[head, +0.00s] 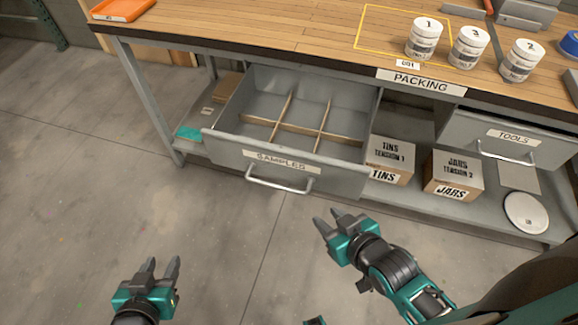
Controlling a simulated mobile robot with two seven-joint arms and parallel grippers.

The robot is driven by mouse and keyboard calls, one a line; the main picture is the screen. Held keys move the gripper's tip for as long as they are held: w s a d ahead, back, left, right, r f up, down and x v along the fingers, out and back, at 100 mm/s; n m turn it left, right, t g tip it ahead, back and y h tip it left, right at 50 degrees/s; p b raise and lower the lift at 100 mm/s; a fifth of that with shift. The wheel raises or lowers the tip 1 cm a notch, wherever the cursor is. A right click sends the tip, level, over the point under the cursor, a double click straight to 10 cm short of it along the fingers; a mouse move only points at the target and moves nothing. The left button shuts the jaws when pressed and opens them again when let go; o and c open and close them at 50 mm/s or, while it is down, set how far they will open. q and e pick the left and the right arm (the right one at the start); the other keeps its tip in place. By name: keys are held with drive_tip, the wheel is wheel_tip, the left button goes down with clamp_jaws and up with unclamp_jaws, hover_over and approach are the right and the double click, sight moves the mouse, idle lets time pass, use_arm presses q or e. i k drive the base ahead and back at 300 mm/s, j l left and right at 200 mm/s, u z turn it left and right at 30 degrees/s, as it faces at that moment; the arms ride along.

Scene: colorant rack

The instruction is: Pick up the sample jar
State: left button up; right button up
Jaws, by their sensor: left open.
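Three white lidded jars stand upright on the wooden bench top at the upper right: jar 1 (424,39), jar 3 (468,47) and jar 2 (522,61), numbered on their lids. Their side labels are too small to read, so I cannot tell which is the sample jar. My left gripper (160,267) is open and empty over the floor at the lower left, far from the jars. My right gripper (328,217) looks open and empty, in front of the bench and below the jars.
The SAMPLES drawer (268,168) is pulled out, its divided compartments empty. A yellow outline (362,28) marks the bench top (270,25) beside jar 1. TINS (390,160) and JARS (453,176) boxes sit on the lower shelf, near the TOOLS drawer (520,146). An orange tray (122,9) lies upper left.

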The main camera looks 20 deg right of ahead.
sight(471, 42)
drive_tip(key=z, duration=1.6)
drive_tip(key=i+l, duration=0.25)
drive_tip(key=l, duration=0.15)
drive_tip(key=i+l, duration=0.25)
drive_tip(key=l, duration=0.2)
drive_tip(key=i+l, duration=0.25)
drive_tip(key=l, duration=0.15)
drive_tip(key=i+l, duration=0.25)
drive_tip(key=l, duration=0.15)
drive_tip(key=i+l, duration=0.15)
drive_tip(key=l, duration=0.15)
drive_tip(key=i+l+u, duration=0.15)
drive_tip(key=i+l, duration=0.15)
drive_tip(key=l, duration=0.25)
drive_tip(key=u, duration=1.55)
